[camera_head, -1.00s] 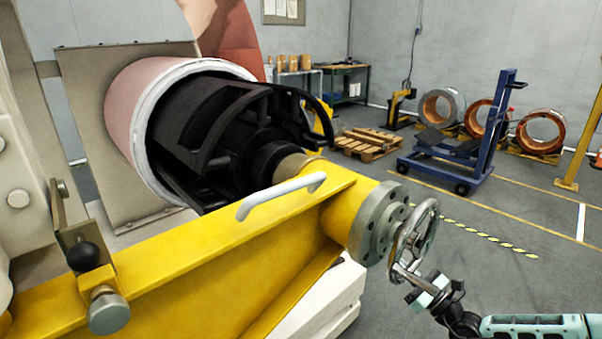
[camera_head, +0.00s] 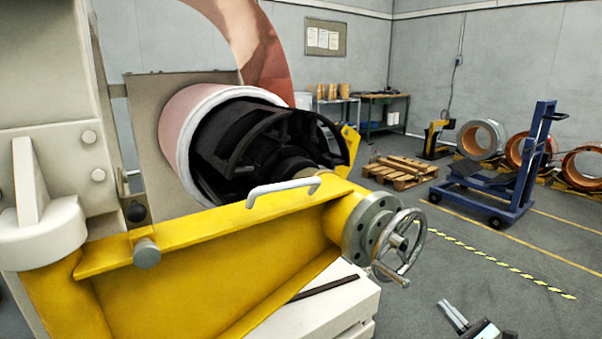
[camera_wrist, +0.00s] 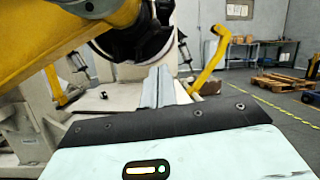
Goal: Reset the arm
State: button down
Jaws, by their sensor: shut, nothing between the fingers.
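My gripper (camera_head: 453,315) shows at the bottom right of the head view, low and in front of the machine. Its two pale fingers are together with nothing between them. They also show at the middle of the wrist view (camera_wrist: 158,86). The grey handwheel (camera_head: 398,243) with its crank handle is on the end of the yellow machine arm (camera_head: 225,240). My gripper is apart from the handwheel, below it and to its right in the head view.
A foil roll (camera_head: 182,132) sits on the black mandrel (camera_head: 255,145). A blue cart (camera_head: 495,185), a wooden pallet (camera_head: 400,172) and several coils (camera_head: 482,140) stand at the right. Grey floor (camera_head: 420,270) is open right of the handwheel.

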jog(key=s+a+r+n+g, duration=0.1)
jog(key=s+a+n+g, duration=0.4)
jog(key=s+n+g, duration=0.4)
jog(key=s+a+r+n+g, duration=0.1)
jog(key=s+a+n+g, duration=0.5)
jog(key=n+g, duration=0.4)
jog(key=s+d+r+n+t+h, duration=0.1)
jog(key=s+d+r+n+h, duration=0.1)
jog(key=r+n+h, duration=0.3)
jog(key=s+d+r+n+t+h, duration=0.1)
jog(key=d+r+h, duration=0.15)
jog(key=r, duration=0.45)
jog(key=s+d+r+n+t+h, duration=0.1)
jog(key=s+d+r+n+h, duration=0.1)
jog(key=d+r+n+h, duration=0.3)
jog(key=s+a+r+n+g+y+p, duration=0.1)
jog(key=s+a+r, duration=0.3)
jog(key=a, duration=0.6)
jog(key=s+a+r+n+g+y+p, duration=0.1)
jog(key=s+a+r+n+p, duration=0.2)
jog(key=s+a, duration=0.6)
jog(key=shift+a+r+n+g+p, duration=0.3)
jog(key=shift+a+r+n, duration=0.4)
jog(key=shift+n, duration=0.1)
jog(key=shift+f, duration=0.1)
